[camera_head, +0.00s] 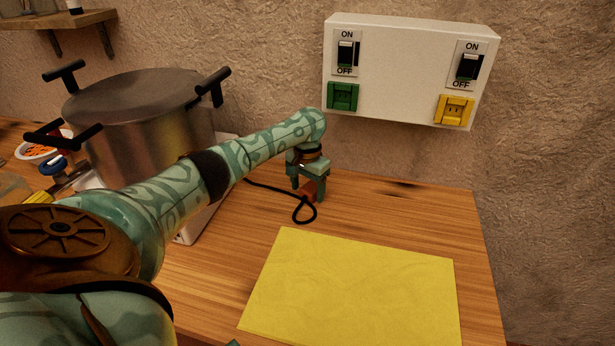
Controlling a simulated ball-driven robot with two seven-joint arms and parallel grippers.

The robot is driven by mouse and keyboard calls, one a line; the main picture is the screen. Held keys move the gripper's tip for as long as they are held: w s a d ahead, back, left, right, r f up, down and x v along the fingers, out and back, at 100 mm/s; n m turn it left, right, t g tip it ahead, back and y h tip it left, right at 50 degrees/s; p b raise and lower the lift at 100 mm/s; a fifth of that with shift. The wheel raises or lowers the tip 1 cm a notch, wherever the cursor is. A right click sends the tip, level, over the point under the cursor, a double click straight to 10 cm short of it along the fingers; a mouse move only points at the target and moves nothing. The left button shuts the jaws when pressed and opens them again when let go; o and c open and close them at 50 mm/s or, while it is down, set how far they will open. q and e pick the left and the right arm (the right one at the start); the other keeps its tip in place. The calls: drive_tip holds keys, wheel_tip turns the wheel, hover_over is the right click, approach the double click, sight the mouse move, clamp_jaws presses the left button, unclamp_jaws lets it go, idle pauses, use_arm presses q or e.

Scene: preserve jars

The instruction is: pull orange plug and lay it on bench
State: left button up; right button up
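The small orange plug (309,188) is low over the wooden bench (390,205), between the fingers of my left gripper (308,192). The fingers partly hide it, and I cannot tell whether they press on it or whether it touches the bench. Its black cord (304,219) makes a loop on the bench just below and runs back left behind my arm. The white wall panel (400,65) carries a green socket (343,96) and a yellow socket (455,110), with no plug in either.
A yellow sheet (350,290) lies on the front of the bench. A large steel pot (140,105) stands at the left, partly behind my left arm. A bowl of orange bits (40,147) is farther left. Bare bench lies right of the plug.

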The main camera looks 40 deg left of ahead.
use_arm(q)
drive_tip(key=shift+r, duration=0.1)
wheel_tip(320, 180, up, 16)
drive_tip(key=p, duration=0.8)
drive_tip(key=shift+r, duration=0.1)
